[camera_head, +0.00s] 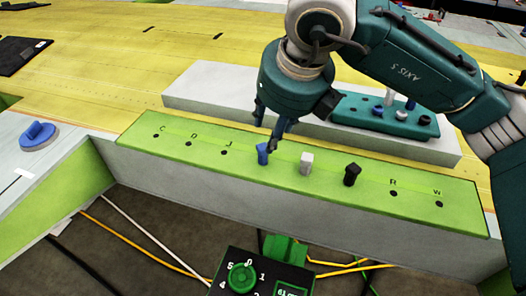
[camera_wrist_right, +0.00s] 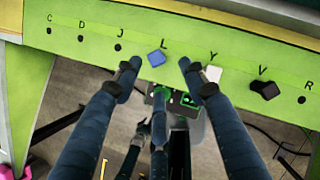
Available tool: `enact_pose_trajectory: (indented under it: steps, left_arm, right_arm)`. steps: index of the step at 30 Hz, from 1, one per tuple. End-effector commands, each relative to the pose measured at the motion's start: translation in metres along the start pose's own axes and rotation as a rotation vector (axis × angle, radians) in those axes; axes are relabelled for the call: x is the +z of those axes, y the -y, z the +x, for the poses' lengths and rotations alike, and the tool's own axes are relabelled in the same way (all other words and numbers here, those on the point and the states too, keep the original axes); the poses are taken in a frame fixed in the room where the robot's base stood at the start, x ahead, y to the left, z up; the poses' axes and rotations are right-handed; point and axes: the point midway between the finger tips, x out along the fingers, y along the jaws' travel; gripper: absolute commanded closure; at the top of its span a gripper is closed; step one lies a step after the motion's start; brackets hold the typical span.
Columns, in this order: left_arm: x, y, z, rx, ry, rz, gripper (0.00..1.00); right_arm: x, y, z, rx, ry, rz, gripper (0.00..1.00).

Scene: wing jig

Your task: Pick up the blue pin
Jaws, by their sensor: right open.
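The blue pin (camera_head: 263,154) stands upright in the green strip (camera_head: 210,143), in the row of lettered holes. In the right wrist view the blue pin (camera_wrist_right: 156,58) sits just below the letter L. My right gripper (camera_head: 268,132) is open, fingers down, just above and behind the pin, and partly overlaps it in the head view. In the wrist view the right gripper's fingertips (camera_wrist_right: 160,66) lie to either side of the pin with gaps between. I cannot tell whether they touch it. My left gripper is not in view.
A white pin (camera_head: 306,163) and a black pin (camera_head: 352,174) stand to the right in the strip. A teal tray (camera_head: 345,127) with several pins sits behind on a grey block. A blue round piece (camera_head: 38,136) lies at left. A dial box (camera_head: 262,275) stands in front.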

Motion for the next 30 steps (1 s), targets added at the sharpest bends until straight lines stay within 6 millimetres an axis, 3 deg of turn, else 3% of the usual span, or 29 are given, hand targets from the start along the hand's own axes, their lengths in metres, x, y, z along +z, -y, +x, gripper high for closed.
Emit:
enact_pose_trajectory:
  steps: [8,13,17,21,29,30]
  left_arm:
    - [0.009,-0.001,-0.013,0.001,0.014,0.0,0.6]
    - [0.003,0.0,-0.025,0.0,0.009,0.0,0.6]
    - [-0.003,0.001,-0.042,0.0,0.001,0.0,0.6]
    - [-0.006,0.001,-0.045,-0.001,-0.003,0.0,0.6]
    - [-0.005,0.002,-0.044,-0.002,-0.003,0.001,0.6]
    - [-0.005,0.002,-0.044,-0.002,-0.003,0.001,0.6]
  right_arm:
    - [0.0,-0.002,0.036,0.005,-0.003,-0.003,0.58]
    - [0.002,-0.004,0.048,0.007,-0.005,-0.004,0.58]
    - [0.004,-0.007,0.068,0.007,-0.007,-0.004,0.58]
    - [0.003,-0.007,0.086,0.008,-0.004,-0.006,0.58]
    - [0.003,-0.007,0.091,0.008,-0.001,-0.006,0.58]
    - [0.003,-0.007,0.091,0.008,-0.001,-0.006,0.62]
